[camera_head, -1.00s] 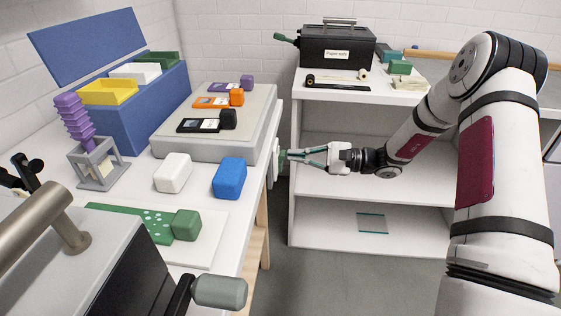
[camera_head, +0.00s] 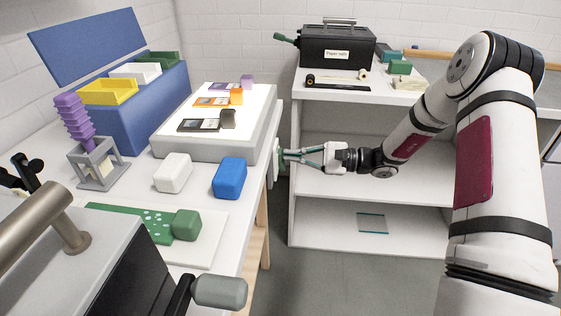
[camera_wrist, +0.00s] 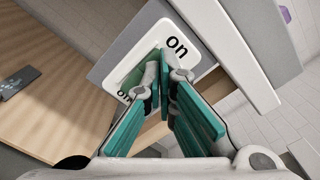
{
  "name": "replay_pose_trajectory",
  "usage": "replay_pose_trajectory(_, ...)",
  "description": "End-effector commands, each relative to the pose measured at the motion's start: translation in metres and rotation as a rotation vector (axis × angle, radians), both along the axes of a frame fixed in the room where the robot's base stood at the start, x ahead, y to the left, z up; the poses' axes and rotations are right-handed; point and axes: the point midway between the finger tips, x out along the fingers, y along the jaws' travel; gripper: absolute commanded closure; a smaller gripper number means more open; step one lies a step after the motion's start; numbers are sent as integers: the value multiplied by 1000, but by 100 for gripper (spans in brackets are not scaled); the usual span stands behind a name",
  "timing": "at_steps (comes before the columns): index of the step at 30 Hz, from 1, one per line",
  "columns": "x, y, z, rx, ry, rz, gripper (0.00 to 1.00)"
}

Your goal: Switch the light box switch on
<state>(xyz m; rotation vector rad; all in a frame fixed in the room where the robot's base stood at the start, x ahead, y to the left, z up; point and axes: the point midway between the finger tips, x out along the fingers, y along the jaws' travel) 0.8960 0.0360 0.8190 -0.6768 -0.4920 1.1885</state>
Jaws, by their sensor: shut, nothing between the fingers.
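The light box (camera_head: 205,148) is a low grey slab on the white table, and its top panel (camera_head: 258,100) glows bright white. In the wrist view the switch is a green rocker (camera_wrist: 138,72) in a white plate (camera_wrist: 185,36), with "on" printed at one end and a partly hidden label at the other. My gripper (camera_head: 285,154) is at the light box's right side in the head view. It is shut and empty, and its fingertips (camera_wrist: 163,62) are at the rocker, hiding part of it. I cannot tell whether they still touch it.
Slides with purple, orange and black grips lie on the glowing panel. A white block (camera_head: 173,173) and a blue block (camera_head: 230,178) stand in front of the box. A shelf unit (camera_head: 370,225) with a black paper safe (camera_head: 337,48) stands to the right, behind my arm.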

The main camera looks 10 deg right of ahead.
Motion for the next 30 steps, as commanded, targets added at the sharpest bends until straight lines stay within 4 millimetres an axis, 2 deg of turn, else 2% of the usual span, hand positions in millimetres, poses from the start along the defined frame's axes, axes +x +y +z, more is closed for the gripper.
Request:
replay_pose_trajectory(8, -1, -5, 0, -1, -1, -2, 100)
replay_pose_trajectory(25, -13, -43, 0, 1, 0, -2, 100)
replay_pose_trajectory(30, -15, -48, 0, 1, 0, -1, 100)
